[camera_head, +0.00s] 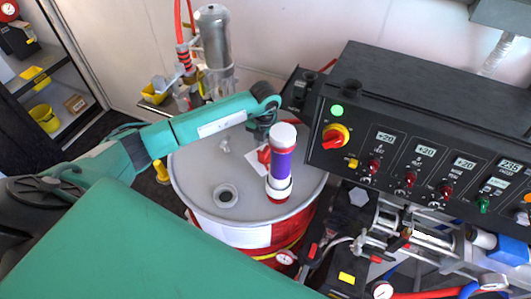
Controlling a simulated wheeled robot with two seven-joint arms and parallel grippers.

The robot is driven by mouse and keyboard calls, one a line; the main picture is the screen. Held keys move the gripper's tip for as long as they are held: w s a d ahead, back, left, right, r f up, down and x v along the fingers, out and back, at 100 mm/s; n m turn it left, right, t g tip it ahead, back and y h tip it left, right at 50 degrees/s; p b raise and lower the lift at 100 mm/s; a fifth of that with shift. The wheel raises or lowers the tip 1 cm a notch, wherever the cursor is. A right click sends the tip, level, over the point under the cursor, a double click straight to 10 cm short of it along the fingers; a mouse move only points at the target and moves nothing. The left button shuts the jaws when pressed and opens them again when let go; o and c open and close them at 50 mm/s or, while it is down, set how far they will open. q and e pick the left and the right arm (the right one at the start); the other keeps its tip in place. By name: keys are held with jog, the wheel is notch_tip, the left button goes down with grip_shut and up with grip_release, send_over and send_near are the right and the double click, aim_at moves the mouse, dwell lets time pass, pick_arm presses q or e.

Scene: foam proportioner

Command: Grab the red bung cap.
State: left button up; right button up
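A grey-topped drum (200,176) with red and white sides stands in the middle. A small red piece (264,155), which looks like the red bung cap, is on the drum's top beside a white paper tag, partly hidden by a purple and white cylinder. My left arm reaches in from the left over the drum. My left gripper (261,126) is dark and small, just above and behind the red piece. Its fingers are too small and covered to tell whether they are open or whether they touch the piece. My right gripper is out of view.
The purple cylinder (281,164) stands upright on the drum, right of an open round hole (226,196). A black control panel (420,140) is close on the right. A metal cylinder (214,45) and red hoses stand behind. Gauges and pipework fill the lower right.

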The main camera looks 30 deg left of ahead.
aim_at(265, 150)
pick_arm(q)
notch_tip(265, 150, down, 4)
jog(key=shift+r+p, duration=0.2)
jog(key=shift+p, duration=0.45)
jog(key=shift+f, duration=0.25)
grip_shut()
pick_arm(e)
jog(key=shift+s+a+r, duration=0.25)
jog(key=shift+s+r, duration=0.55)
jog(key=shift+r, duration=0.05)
pick_arm(q)
jog(key=shift+r, duration=0.15)
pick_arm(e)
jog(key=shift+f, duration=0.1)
